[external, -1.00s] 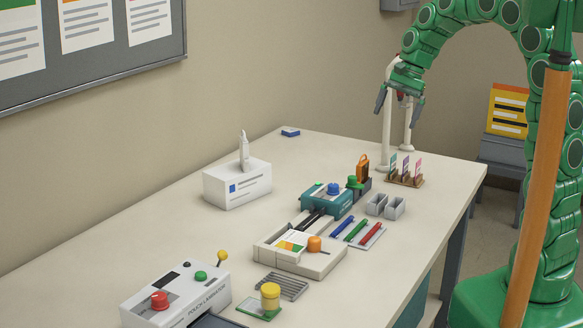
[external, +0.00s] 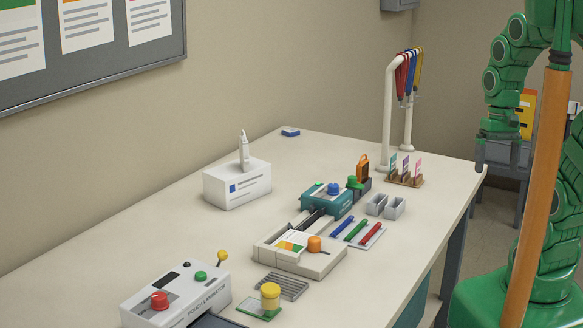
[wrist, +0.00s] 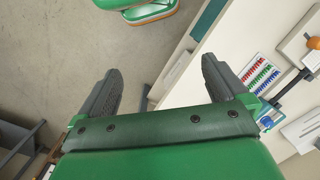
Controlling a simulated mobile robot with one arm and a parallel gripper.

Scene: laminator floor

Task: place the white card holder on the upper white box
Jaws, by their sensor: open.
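The upper white box (external: 228,190), with a blue square and grey lines on its front, stands on the table near the wall. A slim white upright piece (external: 244,152), apparently the white card holder, stands on top of it. Nothing holds it, and its contact with the box top is small in view. My gripper (external: 499,158) is beyond the table's right edge, far from the box and apart from the holder. In the wrist view my gripper (wrist: 161,66) has its two dark fingers wide apart with nothing between them. The box and holder are not clearly visible there.
A white rack (external: 388,118) with coloured lanyards (external: 406,75) stands at the table's far right end. The laminator (external: 178,296) is at the front. Several tools and trays fill the table's middle. The table (external: 130,245) is bare along the wall side.

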